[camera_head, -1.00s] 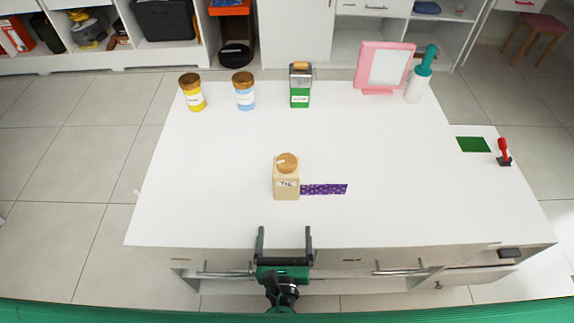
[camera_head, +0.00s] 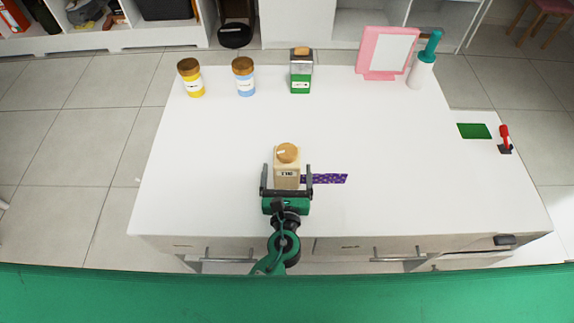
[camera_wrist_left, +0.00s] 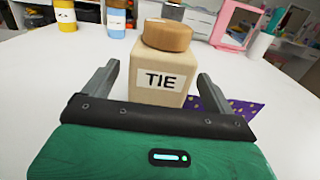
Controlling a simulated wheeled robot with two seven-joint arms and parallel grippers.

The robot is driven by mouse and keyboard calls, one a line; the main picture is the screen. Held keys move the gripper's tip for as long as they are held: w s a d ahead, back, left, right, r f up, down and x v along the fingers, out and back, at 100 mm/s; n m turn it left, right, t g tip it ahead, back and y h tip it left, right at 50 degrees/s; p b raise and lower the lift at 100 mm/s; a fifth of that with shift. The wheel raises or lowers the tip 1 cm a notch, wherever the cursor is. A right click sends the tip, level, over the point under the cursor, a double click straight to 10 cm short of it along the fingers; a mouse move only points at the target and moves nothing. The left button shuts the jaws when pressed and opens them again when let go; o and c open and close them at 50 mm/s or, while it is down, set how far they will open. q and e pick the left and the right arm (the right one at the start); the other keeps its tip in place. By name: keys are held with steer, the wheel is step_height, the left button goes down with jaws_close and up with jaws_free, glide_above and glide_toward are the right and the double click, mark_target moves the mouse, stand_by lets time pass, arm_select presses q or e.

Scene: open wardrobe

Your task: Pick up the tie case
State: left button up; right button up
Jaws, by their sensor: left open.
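The tie case (camera_head: 287,172) is a beige box-shaped jar with a round brown lid and a "TIE" label. It stands upright on the white table. It also shows in the left wrist view (camera_wrist_left: 162,82), straight ahead. My left gripper (camera_head: 286,176) is open, with one finger on each side of the case. The left wrist view shows gaps between the fingers (camera_wrist_left: 155,85) and the case's sides. A purple dotted strip (camera_head: 326,179) lies flat at the case's right side. My right gripper is not in view.
A yellow jar (camera_head: 190,78), a blue jar (camera_head: 244,77), a green-and-metal container (camera_head: 301,72), a pink frame (camera_head: 387,52) and a white bottle with teal top (camera_head: 421,72) stand at the table's back. A green pad (camera_head: 474,131) and red stamp (camera_head: 505,139) are at right. The table's left side is clear.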

mark_target(287, 162)
arm_select(q)
steer(key=w, duration=0.2)
steer(key=shift+w, duration=0.7)
steer(key=c, duration=1)
steer(key=shift+o, duration=0.2)
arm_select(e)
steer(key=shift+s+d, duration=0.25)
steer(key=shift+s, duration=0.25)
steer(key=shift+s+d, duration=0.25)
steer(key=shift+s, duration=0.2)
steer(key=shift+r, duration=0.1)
arm_select(q)
steer(key=shift+r+p, duration=0.1)
steer(key=shift+p, duration=0.2)
